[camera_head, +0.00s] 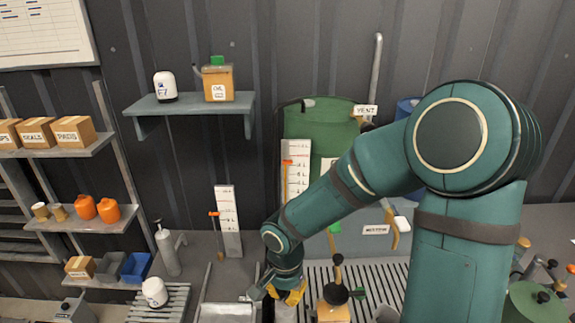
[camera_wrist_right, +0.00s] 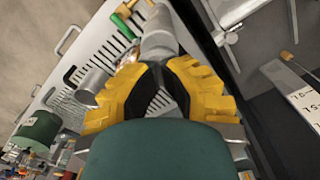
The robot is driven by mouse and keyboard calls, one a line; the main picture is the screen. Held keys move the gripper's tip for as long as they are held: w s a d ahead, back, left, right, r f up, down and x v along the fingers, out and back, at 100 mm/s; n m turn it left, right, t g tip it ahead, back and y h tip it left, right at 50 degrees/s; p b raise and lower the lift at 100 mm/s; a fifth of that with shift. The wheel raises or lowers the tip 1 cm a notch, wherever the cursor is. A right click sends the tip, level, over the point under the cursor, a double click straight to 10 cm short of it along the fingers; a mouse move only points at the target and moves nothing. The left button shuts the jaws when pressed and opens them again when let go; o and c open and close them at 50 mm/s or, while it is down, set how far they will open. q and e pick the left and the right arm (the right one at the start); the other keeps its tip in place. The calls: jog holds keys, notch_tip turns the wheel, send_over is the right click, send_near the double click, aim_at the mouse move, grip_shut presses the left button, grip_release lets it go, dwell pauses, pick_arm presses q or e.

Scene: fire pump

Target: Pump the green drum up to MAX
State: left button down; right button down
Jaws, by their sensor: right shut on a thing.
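The green drum (camera_head: 318,122) stands against the back wall, partly hidden behind my right arm. A white level scale (camera_head: 296,165) with an orange pointer (camera_head: 287,162) is at its front left. The marks are too small to read, and MAX cannot be made out. My right gripper (camera_head: 287,292) points down at the left end of the slatted bench. In the wrist view its yellow fingers (camera_wrist_right: 160,85) are closed around a grey cylindrical part (camera_wrist_right: 159,42), whose lower end they hide. I cannot tell for sure that it is the pump's handle. My left gripper is not in view.
A second scale (camera_head: 228,220) with an orange pointer stands left of the drum. A wooden block with a black-knobbed lever (camera_head: 335,310) is close right of my gripper. A wall shelf (camera_head: 190,106) holds an oil can. A small green vessel (camera_head: 535,303) is at far right.

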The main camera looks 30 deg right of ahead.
jog(key=shift+r, duration=2.95)
jog(key=shift+f, duration=0.2)
jog(key=shift+f, duration=3.95)
jog(key=shift+r, duration=4.15)
